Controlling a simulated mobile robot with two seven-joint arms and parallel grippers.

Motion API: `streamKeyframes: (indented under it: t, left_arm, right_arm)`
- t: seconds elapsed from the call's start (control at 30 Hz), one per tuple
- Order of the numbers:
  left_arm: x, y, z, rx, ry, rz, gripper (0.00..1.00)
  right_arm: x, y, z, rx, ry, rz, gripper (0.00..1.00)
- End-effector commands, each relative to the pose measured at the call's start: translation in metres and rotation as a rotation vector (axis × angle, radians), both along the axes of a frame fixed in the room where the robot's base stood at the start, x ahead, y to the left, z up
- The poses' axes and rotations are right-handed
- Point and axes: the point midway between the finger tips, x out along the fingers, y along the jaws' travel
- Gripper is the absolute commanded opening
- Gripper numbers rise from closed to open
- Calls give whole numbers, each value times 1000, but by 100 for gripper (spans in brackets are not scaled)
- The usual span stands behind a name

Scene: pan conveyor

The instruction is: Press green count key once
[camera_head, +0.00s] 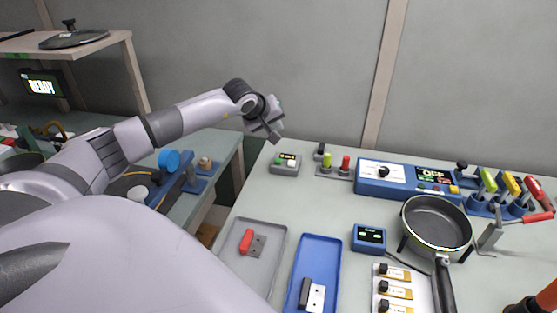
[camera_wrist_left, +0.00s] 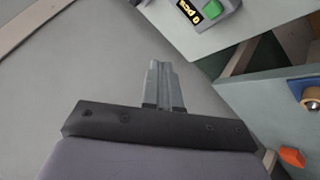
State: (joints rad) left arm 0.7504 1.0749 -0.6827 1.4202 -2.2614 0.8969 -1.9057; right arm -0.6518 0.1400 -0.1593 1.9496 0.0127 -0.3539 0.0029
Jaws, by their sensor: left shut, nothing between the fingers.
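The count box (camera_head: 285,169) is a small grey box at the back left of the worktable, with a small display, a green key (camera_head: 279,162) and a white key (camera_head: 291,163). In the left wrist view the green key (camera_wrist_left: 212,9) shows at the top right edge, beside the display (camera_wrist_left: 189,11), which seems to read 0 pcs. My left gripper (camera_head: 275,138) is shut and empty, above and a little left of the box, apart from it. Its closed fingers (camera_wrist_left: 161,66) point toward the grey wall in the wrist view. My right gripper is not in view.
Green and red levers (camera_head: 328,162) stand right of the box, then a blue control panel (camera_head: 375,187). A grey tray (camera_head: 228,256) and a blue tray (camera_head: 327,245) lie in front. A pan (camera_head: 437,222) stands at right. The tabletop before the box is clear.

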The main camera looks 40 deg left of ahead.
Motion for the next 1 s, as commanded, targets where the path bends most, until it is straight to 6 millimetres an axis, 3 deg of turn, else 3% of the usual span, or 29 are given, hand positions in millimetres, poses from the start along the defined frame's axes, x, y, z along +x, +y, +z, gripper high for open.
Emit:
streamKeyframes:
  t: [0.33,0.53,0.7,1.0]
  left_arm:
    - [-1,-1,-43,-2,3,0,0]
    - [0,0,-72,0,0,0,0]
    - [0,0,-83,0,0,0,0]
    - [0,0,-86,0,-1,1,0]
  right_arm:
    - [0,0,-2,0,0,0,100]
    - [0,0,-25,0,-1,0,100]
    - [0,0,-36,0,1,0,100]
    - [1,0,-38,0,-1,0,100]
